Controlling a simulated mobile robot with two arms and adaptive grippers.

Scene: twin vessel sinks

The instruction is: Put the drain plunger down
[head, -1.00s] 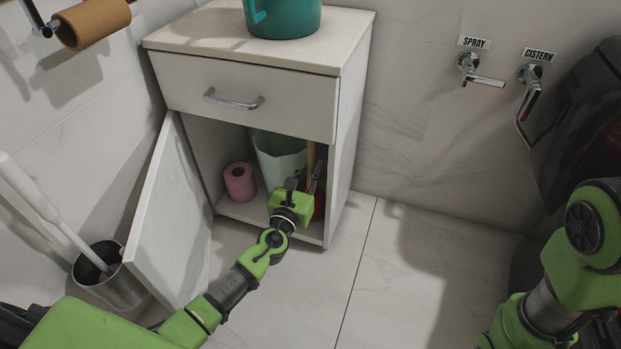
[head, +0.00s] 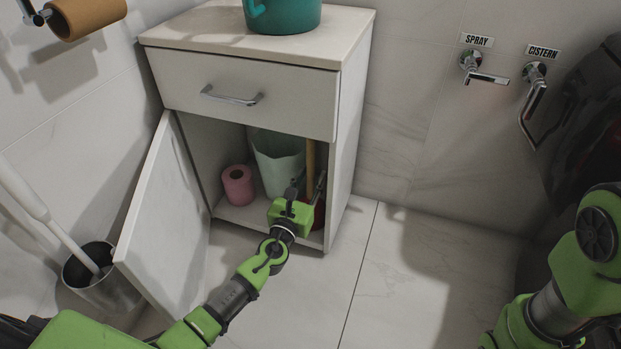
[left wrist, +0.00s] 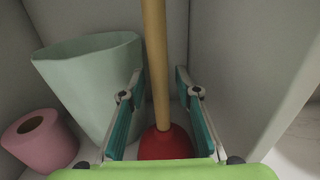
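The drain plunger, with a wooden handle (head: 310,158) and a red rubber cup, stands upright inside the open cabinet on the right side. In the left wrist view its handle (left wrist: 155,50) rises between my fingers and its red cup (left wrist: 165,146) is below, partly hidden by my gripper. My left gripper (head: 306,188) reaches in at the cabinet's front. Its fingers (left wrist: 160,85) are apart, one on each side of the handle, with gaps showing on both sides. My right gripper is out of view; only part of the right arm shows.
A pale green bin (head: 277,160) and a pink toilet roll (head: 237,185) stand to the plunger's left inside the cabinet (head: 342,175). The cabinet door (head: 165,215) hangs open at left, near a toilet-brush holder (head: 105,285). The floor at right is clear.

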